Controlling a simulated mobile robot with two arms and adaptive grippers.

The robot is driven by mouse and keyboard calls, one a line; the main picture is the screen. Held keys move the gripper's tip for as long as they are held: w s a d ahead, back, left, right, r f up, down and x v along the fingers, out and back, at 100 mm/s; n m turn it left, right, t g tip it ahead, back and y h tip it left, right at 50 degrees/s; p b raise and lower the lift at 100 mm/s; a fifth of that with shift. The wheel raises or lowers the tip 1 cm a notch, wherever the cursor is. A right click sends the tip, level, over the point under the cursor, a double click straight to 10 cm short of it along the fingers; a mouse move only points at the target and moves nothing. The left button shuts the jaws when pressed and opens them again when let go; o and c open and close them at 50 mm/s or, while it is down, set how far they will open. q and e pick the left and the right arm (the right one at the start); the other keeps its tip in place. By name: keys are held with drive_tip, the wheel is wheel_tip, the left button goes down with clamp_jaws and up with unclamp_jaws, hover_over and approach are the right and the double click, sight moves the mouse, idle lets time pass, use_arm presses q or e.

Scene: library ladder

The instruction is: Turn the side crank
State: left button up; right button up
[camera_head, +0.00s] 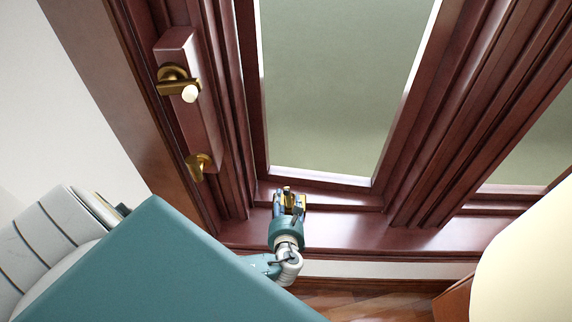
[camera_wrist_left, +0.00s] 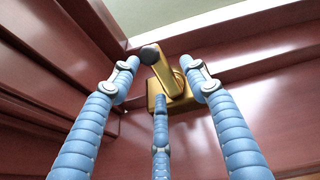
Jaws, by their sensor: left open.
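A brass crank (camera_head: 177,84) with a white knob sits on the dark red side post at the upper left. A second brass fitting (camera_head: 198,165) is lower on the same post. My left gripper (camera_head: 290,197) is at the bottom rail of the window, well to the right of and below both. In the left wrist view its blue fingers (camera_wrist_left: 158,72) are spread open around a golden crank (camera_wrist_left: 171,86) with a dark round knob (camera_wrist_left: 151,55). The fingers look close to it; contact cannot be told. In the head view this crank is mostly hidden behind the gripper. My right gripper is out of view.
The window pane (camera_head: 340,85) is set in a dark red frame. A sill (camera_head: 400,236) runs below it, above a wooden floor (camera_head: 360,304). A pale rounded shape (camera_head: 530,255) fills the lower right corner; I cannot tell what it is.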

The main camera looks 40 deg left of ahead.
use_arm(q)
drive_tip(key=shift+w+a, duration=0.15)
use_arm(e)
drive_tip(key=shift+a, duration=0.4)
use_arm(q)
drive_tip(key=shift+c, duration=0.5)
drive_tip(key=c, duration=0.9)
drive_tip(key=shift+c, duration=0.6)
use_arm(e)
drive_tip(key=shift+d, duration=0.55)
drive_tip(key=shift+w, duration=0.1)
